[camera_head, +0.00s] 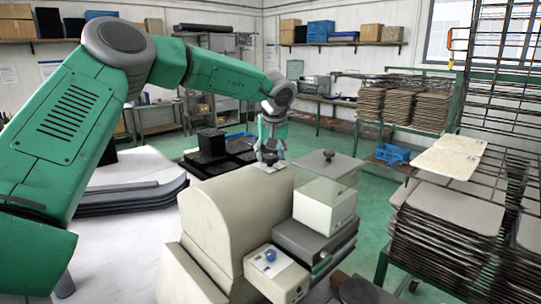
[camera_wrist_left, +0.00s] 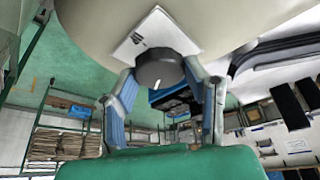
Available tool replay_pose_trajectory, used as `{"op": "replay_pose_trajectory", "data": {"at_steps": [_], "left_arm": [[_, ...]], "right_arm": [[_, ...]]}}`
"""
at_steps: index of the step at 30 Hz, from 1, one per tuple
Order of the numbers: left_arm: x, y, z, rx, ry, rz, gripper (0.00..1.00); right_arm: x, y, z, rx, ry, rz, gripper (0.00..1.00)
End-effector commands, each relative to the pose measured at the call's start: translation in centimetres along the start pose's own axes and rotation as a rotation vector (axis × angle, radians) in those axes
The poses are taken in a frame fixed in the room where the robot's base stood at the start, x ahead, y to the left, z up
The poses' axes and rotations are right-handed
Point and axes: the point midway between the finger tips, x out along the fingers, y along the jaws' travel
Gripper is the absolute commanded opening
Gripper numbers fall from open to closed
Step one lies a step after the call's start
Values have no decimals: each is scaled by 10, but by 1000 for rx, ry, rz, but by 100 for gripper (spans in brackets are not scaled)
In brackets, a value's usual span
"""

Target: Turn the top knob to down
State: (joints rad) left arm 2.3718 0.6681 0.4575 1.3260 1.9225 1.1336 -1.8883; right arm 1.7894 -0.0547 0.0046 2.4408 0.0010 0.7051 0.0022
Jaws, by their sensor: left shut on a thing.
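The top knob is dark and round and sits on a white label plate (camera_head: 268,167) on top of the beige machine housing (camera_head: 235,205). In the left wrist view the knob (camera_wrist_left: 160,68) is large and near, with a small white mark on its lower edge and the plate (camera_wrist_left: 155,36) behind it. My left gripper (camera_head: 269,148) reaches down onto the knob from above. Its two fingers stand on either side of the knob, and it is shut on it. In the head view the gripper partly hides the knob. My right gripper is in neither view.
A blue knob (camera_head: 271,255) on a light box and a dark knob (camera_head: 328,155) on a grey panel are close by. Stacked trays (camera_head: 445,235) and a wire rack stand at the right. Black boxes (camera_head: 212,150) lie behind the housing.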

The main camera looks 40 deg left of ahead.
Motion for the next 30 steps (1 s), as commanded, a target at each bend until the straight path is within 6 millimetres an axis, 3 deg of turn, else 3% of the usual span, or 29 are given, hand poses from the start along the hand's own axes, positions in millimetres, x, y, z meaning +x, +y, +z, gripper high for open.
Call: {"op": "replay_pose_trajectory", "data": {"at_steps": [30], "left_arm": [[6, 5, 3, -888, -9, -379, 12]], "right_arm": [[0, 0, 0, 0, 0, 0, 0]]}}
